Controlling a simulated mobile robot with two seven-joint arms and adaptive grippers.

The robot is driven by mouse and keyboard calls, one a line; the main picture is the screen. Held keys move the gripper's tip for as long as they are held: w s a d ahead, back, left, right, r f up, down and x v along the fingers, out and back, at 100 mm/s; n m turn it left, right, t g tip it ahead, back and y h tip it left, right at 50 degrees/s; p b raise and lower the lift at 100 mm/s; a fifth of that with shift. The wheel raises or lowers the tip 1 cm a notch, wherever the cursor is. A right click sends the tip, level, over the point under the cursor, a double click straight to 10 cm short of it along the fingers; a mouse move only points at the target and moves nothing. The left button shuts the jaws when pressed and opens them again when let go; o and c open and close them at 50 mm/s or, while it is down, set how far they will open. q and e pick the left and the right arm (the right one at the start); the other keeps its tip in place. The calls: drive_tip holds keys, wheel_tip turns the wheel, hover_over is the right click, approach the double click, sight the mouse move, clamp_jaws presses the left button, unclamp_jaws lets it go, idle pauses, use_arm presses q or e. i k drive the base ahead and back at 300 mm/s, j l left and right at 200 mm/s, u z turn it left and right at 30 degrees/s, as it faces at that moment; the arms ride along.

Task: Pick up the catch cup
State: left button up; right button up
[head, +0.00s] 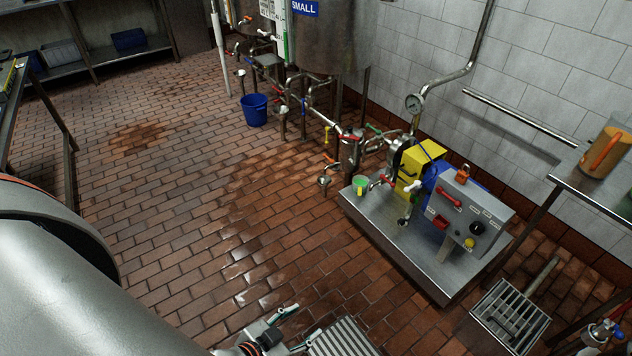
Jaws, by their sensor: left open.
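A small green cup with a yellow patch (360,185), which looks like the catch cup, stands upright at the left corner of the steel pump skid (400,254). It sits beside a small red-handled valve on the pipework. My left gripper (298,328) is at the bottom edge of the head view, over the brick floor. It is open and empty, well apart from the cup and nearer to me. Part of the gripper is cut off by the frame edge. My right gripper does not show.
The skid carries a yellow box (420,168) and a grey control box (470,215). A blue bucket (255,110) stands under the tank pipes. An orange jug (605,152) stands on the right shelf. Floor grates (510,313) lie in front. The brick floor at centre-left is clear.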

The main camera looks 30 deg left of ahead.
sight(359, 184)
drive_tip(key=l+u, duration=0.15)
drive_tip(key=u, duration=0.45)
drive_tip(key=z, duration=1.5)
drive_tip(key=u, duration=1.5)
drive_tip(key=i+z, duration=0.1)
drive_tip(key=z, duration=0.55)
drive_tip(key=i+j+z, duration=0.2)
drive_tip(key=j+z, duration=0.25)
drive_tip(key=i+j+z, duration=0.1)
drive_tip(key=j+z, duration=0.2)
drive_tip(key=z, duration=0.15)
